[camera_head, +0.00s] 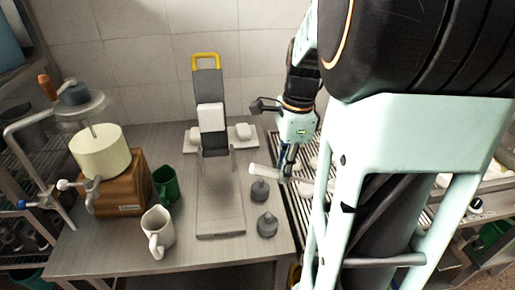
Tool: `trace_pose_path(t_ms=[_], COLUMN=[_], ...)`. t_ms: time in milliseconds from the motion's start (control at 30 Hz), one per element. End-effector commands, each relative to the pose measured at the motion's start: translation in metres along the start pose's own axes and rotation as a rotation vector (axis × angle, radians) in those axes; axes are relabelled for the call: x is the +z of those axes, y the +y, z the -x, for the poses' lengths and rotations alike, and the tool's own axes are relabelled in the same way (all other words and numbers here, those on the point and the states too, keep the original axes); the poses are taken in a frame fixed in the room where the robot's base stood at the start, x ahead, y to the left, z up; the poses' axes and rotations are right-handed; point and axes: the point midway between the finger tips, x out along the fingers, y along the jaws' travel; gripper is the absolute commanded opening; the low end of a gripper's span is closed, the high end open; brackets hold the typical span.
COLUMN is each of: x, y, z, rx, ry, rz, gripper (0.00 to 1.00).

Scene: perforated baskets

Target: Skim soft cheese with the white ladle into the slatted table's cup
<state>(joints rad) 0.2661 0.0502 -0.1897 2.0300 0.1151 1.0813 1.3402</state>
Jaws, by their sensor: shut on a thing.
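My gripper (286,172) is over the left edge of the slatted table (303,206), pointing down. The ladle's bowl cannot be made out. The slatted table lies mostly behind my arm. Pale shapes show on its slats beside the gripper, too covered to name. I cannot make out the slatted table's cup or the soft cheese.
Two grey weights (267,224) stand on the grey table (130,257) left of the slats. Farther left are a yellow-handled stand (209,90), a white mug (158,230), a green mug (166,184) and a press on a wooden block (122,188). The table's front left is clear.

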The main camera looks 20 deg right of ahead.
Motion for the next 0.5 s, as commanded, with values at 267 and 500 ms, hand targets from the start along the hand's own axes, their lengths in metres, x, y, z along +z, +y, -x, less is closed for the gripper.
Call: trace_pose_path(t_ms=[267, 500], x=[0.003, 0.01], y=[0.001, 0.001], z=[-0.015, -0.04], rx=[0.002, 0.002], ry=[0.059, 0.174], rz=[0.005, 0.006], gripper=[0.0, 0.0])
